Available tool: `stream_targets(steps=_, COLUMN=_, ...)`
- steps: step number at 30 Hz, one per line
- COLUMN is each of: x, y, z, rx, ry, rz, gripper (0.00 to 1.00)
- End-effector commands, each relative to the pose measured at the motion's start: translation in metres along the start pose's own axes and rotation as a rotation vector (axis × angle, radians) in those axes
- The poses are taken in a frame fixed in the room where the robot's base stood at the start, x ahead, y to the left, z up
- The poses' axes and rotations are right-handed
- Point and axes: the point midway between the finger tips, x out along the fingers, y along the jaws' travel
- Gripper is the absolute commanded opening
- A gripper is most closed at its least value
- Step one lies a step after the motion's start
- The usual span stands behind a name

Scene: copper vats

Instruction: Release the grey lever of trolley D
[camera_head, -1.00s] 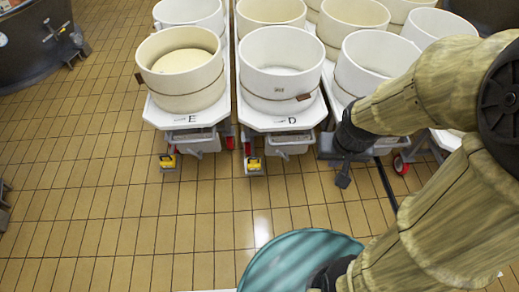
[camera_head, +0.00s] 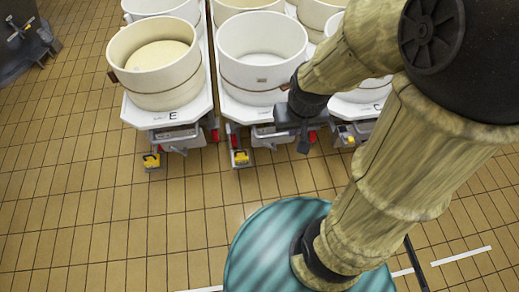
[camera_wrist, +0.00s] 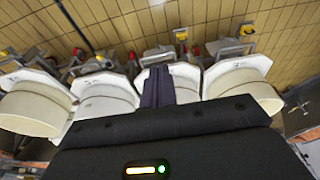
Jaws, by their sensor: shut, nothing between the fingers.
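Trolley D (camera_head: 230,101) carries a cream vat (camera_head: 262,45) in the head view; my gripper and wrist cover its right front and its letter. A yellow pedal (camera_head: 240,157) sits low at its front left. I cannot clearly pick out its grey lever from the grey parts under the deck. My gripper (camera_head: 303,147) is shut and empty, pointing down in front of trolley D's right side, between it and trolley C. In the wrist view its dark fingers (camera_wrist: 158,88) are together; I cannot tell which trolley there is D.
Trolley E (camera_head: 140,112) with its vat (camera_head: 155,70) stands close on the left. Trolley C (camera_head: 377,108) stands on the right, partly behind my arm. More vats stand behind. The tiled floor (camera_head: 130,220) in front is clear.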

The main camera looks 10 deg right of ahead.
Motion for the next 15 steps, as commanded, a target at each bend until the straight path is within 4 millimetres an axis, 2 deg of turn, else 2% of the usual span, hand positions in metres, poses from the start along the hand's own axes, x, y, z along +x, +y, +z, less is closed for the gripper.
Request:
stream_targets(steps=5, x=0.035, y=0.001, z=0.000, rx=-0.021, ry=-0.045, rz=0.017, gripper=0.00)
stream_targets(steps=8, x=0.071, y=0.001, z=-0.002, rx=-0.050, ry=-0.096, rz=0.044, gripper=0.00)
stream_targets(steps=15, x=0.171, y=0.013, z=-0.007, rx=-0.125, ry=-0.237, rz=0.165, gripper=0.00)
